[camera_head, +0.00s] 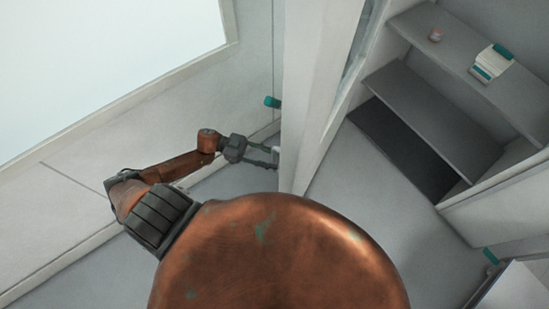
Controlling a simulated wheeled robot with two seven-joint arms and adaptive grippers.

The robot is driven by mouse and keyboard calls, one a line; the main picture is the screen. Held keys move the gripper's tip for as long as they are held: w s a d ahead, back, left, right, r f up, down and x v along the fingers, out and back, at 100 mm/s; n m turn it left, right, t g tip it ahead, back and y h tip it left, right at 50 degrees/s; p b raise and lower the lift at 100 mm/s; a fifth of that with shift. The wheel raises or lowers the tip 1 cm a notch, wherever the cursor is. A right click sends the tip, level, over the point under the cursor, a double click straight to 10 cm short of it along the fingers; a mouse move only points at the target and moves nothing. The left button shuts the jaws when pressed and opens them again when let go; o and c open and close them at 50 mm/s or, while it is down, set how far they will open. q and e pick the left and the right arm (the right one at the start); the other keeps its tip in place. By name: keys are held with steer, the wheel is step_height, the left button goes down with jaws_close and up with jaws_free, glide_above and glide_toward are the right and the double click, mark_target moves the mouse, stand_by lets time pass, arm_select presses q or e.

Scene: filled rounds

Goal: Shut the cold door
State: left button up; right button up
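The door (315,85) is a tall pale panel seen nearly edge-on in the upper middle of the head view. It stands out from the shelved compartment on its right. My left gripper (271,157) is at the door's left side, low on the panel. Its two dark fingers are apart, and their tips are at or very near a small pale piece (276,151) by the door. Whether they touch it is too small to tell. My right gripper is out of view.
Right of the door are grey shelves (430,110) holding a white and teal box (491,63) and a small pinkish item (436,35). A teal-ended piece (272,102) is left of the door. A pale wall (110,150) runs along the left. Grey floor (365,220) lies clear between.

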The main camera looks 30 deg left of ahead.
arm_select(q)
steer(key=shift+w+d, duration=0.15)
steer(key=shift+d, duration=0.4)
jaws_close()
stand_by(0.4)
